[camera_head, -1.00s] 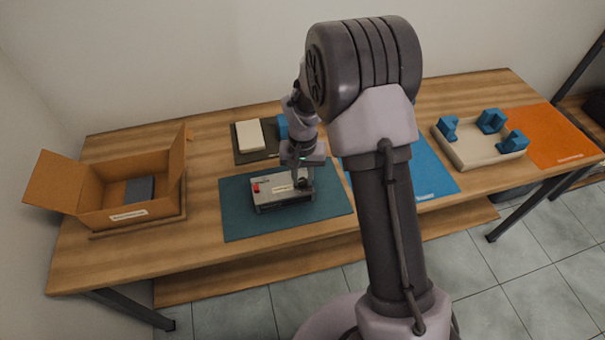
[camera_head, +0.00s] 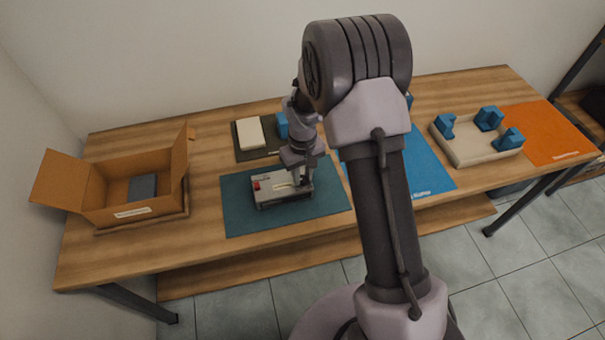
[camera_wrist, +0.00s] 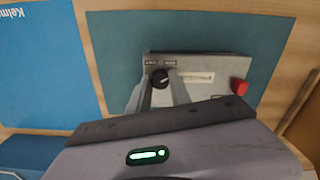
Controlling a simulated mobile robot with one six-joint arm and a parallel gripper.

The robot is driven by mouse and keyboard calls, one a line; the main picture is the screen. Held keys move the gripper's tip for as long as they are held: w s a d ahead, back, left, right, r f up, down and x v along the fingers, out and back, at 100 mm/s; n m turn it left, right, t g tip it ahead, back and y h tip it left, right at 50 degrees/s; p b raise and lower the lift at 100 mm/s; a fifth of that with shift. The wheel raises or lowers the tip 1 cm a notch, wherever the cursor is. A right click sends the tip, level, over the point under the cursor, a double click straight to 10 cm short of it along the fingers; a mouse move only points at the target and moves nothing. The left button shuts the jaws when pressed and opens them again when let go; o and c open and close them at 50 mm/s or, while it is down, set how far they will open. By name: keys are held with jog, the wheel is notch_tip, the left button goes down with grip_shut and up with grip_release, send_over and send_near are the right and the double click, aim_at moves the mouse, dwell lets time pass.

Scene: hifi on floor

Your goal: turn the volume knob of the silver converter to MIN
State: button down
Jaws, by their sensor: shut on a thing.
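The silver converter (camera_head: 268,190) lies on the teal mat (camera_head: 240,224) on the wooden table. It also shows in the wrist view (camera_wrist: 215,67), with a red switch (camera_wrist: 241,87) at one end and a pale label in the middle. Its black volume knob (camera_wrist: 160,78) sits near the other end, with two small dark labels beside it, too small to read surely. My gripper (camera_wrist: 160,92) is shut on the knob, one finger on each side. In the head view my gripper (camera_head: 297,180) covers the knob end.
An open cardboard box (camera_head: 108,216) stands at the left. A dark mat with a white block (camera_head: 250,133) lies behind the converter. A blue mat (camera_head: 430,177), a beige tray with blue blocks (camera_head: 465,150) and an orange mat (camera_head: 550,130) lie to the right.

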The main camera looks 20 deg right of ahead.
aim_at(303, 179)
dwell(0.3)
jog(key=c, duration=1.2)
grip_release()
jog(key=shift+o, duration=0.2)
notch_tip(303, 179, up, 18)
jog(key=p, duration=0.5)
jog(key=shift+f, duration=0.25)
jog(key=s+a+r+m+t+y+b, duration=0.1)
jog(key=s+r+m+b, duration=0.15)
jog(key=s+r, duration=0.25)
jog(key=s+a+r+m+t+b, duration=0.1)
jog(key=s+r+t+b, duration=0.1)
jog(key=s+r+b, duration=0.3)
jog(key=s+a+f+m+t+y, duration=0.1)
jog(key=s+m+t, duration=0.1)
jog(key=s, duration=1.3)
jog(key=shift+a+m+t+b, duration=0.35)
jog(key=shift+m+t+b, duration=0.1)
jog(key=shift+m, duration=0.4)
